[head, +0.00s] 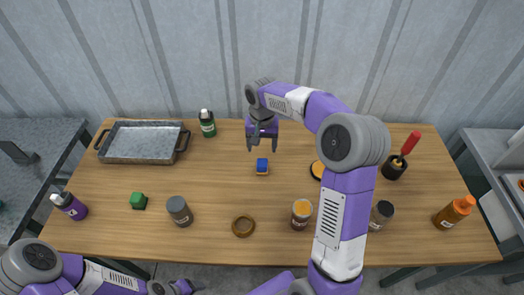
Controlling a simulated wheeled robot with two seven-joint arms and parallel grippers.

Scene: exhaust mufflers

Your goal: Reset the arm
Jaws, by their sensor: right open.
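My right arm reaches up over the table from the bottom right and bends to the left. My right gripper (262,147) is open and empty, pointing down over the back middle of the table. My left arm (110,278) shows only along the bottom left edge.
On the wooden table (205,249) are a metal tray (140,142), green bottle (207,123), green block (138,201), grey jar (179,211), brown ring (242,226), orange-lidded jar (301,213), dark-lidded jar (381,214), orange bottle (454,211) and dark cup (394,168) holding a red-handled tool (410,143).

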